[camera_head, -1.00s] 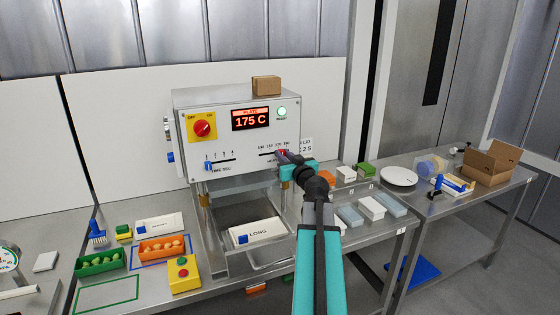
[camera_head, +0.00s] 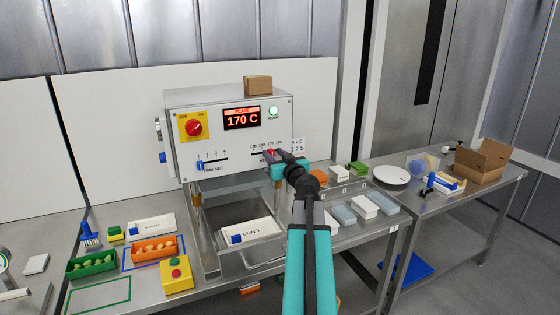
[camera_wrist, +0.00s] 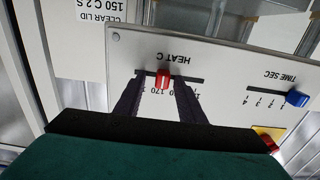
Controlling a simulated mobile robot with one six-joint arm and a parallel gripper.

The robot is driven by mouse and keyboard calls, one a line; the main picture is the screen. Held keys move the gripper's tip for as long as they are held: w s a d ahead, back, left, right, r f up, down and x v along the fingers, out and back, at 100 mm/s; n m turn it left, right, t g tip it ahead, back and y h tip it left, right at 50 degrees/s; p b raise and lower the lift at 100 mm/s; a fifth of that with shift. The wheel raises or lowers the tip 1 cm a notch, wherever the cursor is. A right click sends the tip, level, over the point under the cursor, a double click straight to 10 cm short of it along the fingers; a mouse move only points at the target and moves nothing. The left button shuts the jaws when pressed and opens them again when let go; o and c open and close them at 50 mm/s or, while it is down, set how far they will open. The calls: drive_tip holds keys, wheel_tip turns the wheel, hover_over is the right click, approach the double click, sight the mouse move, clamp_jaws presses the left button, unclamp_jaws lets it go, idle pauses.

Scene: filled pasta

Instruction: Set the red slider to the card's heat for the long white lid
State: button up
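The red slider (camera_wrist: 163,79) sits in the slot marked HEAT C, close to the 170 mark, in the upside-down wrist view. The head view shows its red (camera_head: 271,152) at my fingertips. My gripper (camera_head: 274,157) is at the slot; in the wrist view its two fingers (camera_wrist: 159,84) stand apart on either side of the slider, with gaps visible. The plate display (camera_head: 242,118) reads 170 C. A white piece marked LONG (camera_head: 262,229) lies in the press below.
The blue time slider (camera_wrist: 297,99) is beside the heat slot, with a red and yellow switch (camera_head: 194,127) above it. Orange (camera_head: 154,250) and green (camera_head: 92,264) trays of filled pasta stand left. White and grey boxes (camera_head: 364,206) stand right, close to my arm.

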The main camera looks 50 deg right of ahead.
drive_tip(key=b+v, duration=0.5)
drive_tip(key=v, duration=0.3)
drive_tip(key=shift+s+a+f, duration=0.15)
drive_tip(key=shift+s, duration=0.15)
drive_tip(key=b+v, duration=0.2)
drive_tip(key=b, duration=0.5)
drive_tip(key=shift+s+a, duration=0.15)
drive_tip(key=shift+b+v, duration=1.35)
drive_tip(key=shift+b, duration=0.45)
drive_tip(key=shift+s, duration=0.1)
